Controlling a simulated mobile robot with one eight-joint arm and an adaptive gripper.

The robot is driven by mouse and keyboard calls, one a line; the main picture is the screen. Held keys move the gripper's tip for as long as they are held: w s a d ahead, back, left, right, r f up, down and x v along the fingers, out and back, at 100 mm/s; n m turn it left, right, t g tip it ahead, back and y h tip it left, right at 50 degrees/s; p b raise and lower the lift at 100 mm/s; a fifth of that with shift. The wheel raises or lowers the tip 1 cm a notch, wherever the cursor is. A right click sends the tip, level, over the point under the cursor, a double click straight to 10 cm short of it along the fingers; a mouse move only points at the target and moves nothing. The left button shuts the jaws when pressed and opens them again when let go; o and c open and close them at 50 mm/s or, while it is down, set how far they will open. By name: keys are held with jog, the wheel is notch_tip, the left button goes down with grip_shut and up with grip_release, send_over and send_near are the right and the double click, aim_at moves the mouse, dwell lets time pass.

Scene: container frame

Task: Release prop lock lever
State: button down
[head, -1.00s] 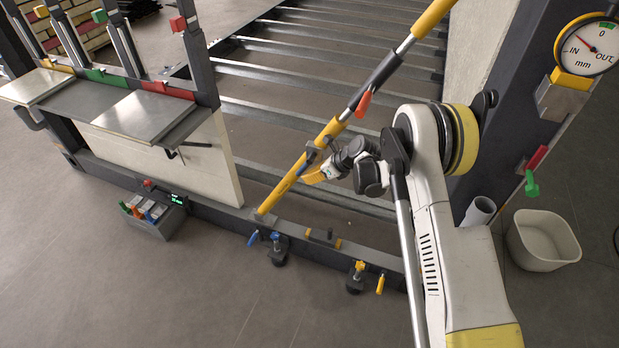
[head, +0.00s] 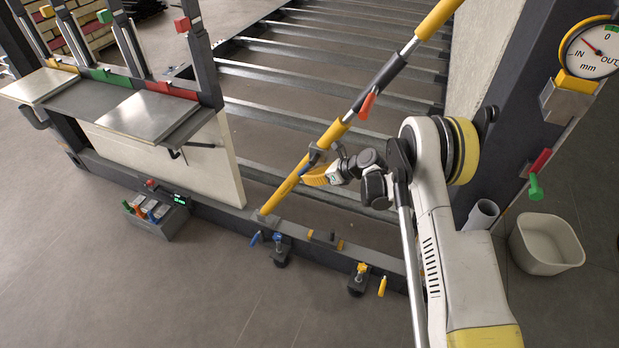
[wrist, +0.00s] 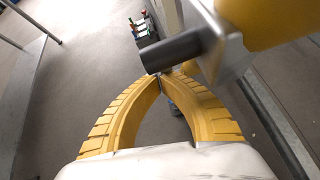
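The prop is a yellow tube (head: 290,183) slanting up to the right from the base beam, with a dark sleeve (head: 379,85) higher up. An orange-red lever (head: 367,105) sticks out from the sleeve. Lower down, a grey collar sits on the tube; in the wrist view it shows as a metal bracket (wrist: 222,42) with a dark cylindrical stub (wrist: 170,50). My gripper (head: 311,178) is beside this collar, well below the orange-red lever. In the wrist view its yellow fingertips (wrist: 160,76) meet just below the stub, with nothing visibly held. Whether they touch the stub I cannot tell.
Blue (head: 278,240) and yellow (head: 361,270) clamps sit along the base beam. A white bin (head: 543,245) and dial gauge (head: 592,48) are at right. Steel crossbars lie behind the prop.

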jog(key=shift+w+a+r+t+y, duration=0.2)
jog(key=shift+a+t+y, duration=0.2)
jog(key=shift+y, duration=0.35)
jog(key=shift+w+a+r+t+y, duration=0.1)
jog(key=shift+a+r+t+y, duration=0.15)
jog(key=shift+a+y, duration=0.4)
jog(key=shift+w+a+r+t+y, duration=0.1)
jog(key=shift+a+r+t+y, duration=0.2)
jog(key=shift+y, duration=0.6)
jog(key=shift+d, duration=0.1)
send_near(301, 172)
jog(key=shift+s+d+r, duration=0.25)
jog(key=shift+s+d, duration=0.15)
jog(key=shift+d, duration=0.1)
jog(key=shift+s+d+r, duration=0.2)
jog(key=shift+s+d, duration=0.2)
jog(key=shift+d, duration=0.05)
